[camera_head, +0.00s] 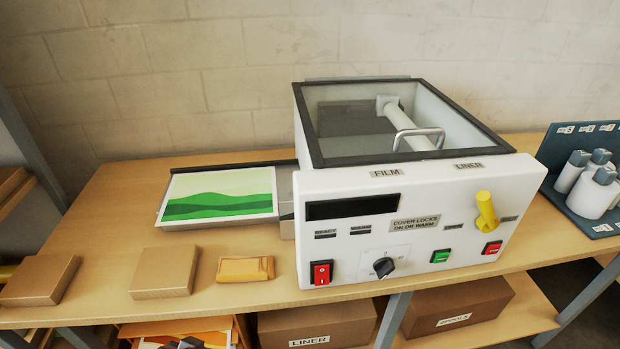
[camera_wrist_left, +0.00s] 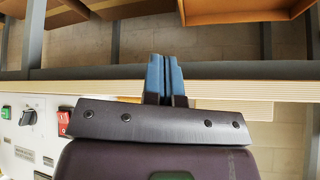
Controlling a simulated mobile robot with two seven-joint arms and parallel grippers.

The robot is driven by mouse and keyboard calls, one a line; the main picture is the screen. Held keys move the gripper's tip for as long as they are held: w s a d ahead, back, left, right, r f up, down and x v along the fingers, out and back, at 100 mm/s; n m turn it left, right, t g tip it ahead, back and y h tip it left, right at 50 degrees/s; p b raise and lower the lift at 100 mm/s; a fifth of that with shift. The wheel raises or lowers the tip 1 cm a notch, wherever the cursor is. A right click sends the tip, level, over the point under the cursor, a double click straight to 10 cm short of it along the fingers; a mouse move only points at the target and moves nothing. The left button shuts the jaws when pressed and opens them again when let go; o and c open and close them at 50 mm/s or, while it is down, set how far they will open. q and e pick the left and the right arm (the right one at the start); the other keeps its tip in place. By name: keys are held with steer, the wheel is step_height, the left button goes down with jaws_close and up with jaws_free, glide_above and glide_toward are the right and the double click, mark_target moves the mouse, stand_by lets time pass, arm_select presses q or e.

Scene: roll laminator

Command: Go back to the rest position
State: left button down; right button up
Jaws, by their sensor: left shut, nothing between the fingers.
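My left gripper (camera_wrist_left: 165,78) shows in the left wrist view with its two blue fingertips pressed together and nothing between them. It is in front of the wooden bench edge (camera_wrist_left: 230,88). The laminator (camera_wrist_left: 30,130) is at the left of that view, with its red switch and green button showing. In the head view the white laminator (camera_head: 340,250) stands on the bench with its clear cover down.
A green landscape print (camera_head: 220,192) lies on the feed tray left of the laminator. Cardboard blocks (camera_head: 162,272) and a small orange block (camera_head: 245,269) lie near the front edge. Labelled boxes (camera_head: 318,325) sit on the shelf below.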

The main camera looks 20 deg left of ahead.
arm_select(q)
step_height(320, 180, down, 13)
steer(key=w+t+b, duration=0.1)
steer(key=t+b, duration=0.2)
steer(key=b, duration=0.2)
steer(key=shift+w+t+h, duration=0.2)
steer(key=shift+t+h, duration=0.1)
steer(key=shift+t, duration=0.1)
arm_select(e)
step_height(320, 180, down, 6)
steer(key=shift+f, duration=0.2)
arm_select(q)
steer(key=shift+r, duration=0.1)
arm_select(e)
steer(key=shift+s+a, duration=0.1)
